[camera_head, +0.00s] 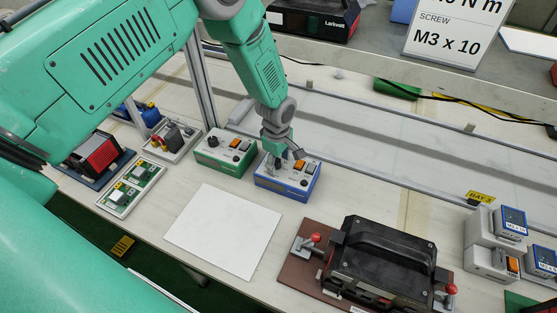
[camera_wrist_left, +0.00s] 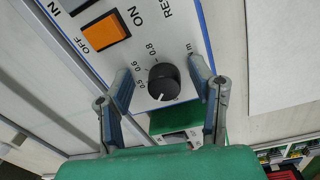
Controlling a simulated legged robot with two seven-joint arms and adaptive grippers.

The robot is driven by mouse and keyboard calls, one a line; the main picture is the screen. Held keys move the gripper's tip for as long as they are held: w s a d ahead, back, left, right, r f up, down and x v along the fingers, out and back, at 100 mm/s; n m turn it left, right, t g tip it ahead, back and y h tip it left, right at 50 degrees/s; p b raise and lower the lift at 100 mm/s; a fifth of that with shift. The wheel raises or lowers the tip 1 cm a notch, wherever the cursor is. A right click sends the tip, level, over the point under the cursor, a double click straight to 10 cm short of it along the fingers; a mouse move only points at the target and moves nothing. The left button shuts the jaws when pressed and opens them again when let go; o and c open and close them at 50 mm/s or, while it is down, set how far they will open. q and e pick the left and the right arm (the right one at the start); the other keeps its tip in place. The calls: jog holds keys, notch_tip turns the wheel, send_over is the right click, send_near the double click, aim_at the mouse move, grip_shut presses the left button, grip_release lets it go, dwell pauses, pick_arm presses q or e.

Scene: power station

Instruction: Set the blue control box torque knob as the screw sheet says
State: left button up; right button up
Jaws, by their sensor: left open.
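In the head view the left gripper (camera_head: 278,158) hides the knob. The screw sheet (camera_head: 452,32) stands upright at the back, reading "SCREW M3 x 10"; its torque line is cut off at the top. My right gripper is out of view.
A green control box (camera_head: 225,152) stands close left of the blue one. A white sheet (camera_head: 224,231) lies in front. A black device in a brown fixture (camera_head: 380,262) is front right. Grey screw feeders (camera_head: 492,243) stand far right. A metal post (camera_head: 199,82) rises behind.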

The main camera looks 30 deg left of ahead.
pick_arm(q)
jog(key=shift+a, duration=0.25)
jog(key=shift+a+f, duration=0.15)
jog(key=shift+a, duration=0.45)
grip_shut()
jog(key=shift+a, duration=0.15)
jog(key=shift+d, duration=0.5)
jog(key=shift+a, duration=0.15)
jog(key=shift+a+m, duration=0.1)
jog(key=shift+m, duration=0.3)
jog(key=m+b, duration=0.1)
jog(key=m, duration=0.2)
jog(key=shift+w, duration=0.1)
jog(key=m+b, duration=0.1)
jog(key=m, duration=0.3)
jog(key=shift+m, duration=0.3)
jog(key=m+b, duration=0.1)
jog(key=m, duration=0.3)
jog(key=shift+h, duration=0.3)
jog(key=m, duration=0.2)
jog(key=m+b, duration=0.1)
jog(key=m, duration=0.2)
jog(key=shift+d+g, duration=0.2)
jog(key=shift+g, duration=0.1)
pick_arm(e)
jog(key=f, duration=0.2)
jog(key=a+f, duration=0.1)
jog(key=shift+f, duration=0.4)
pick_arm(q)
jog(key=shift+m, duration=0.3)
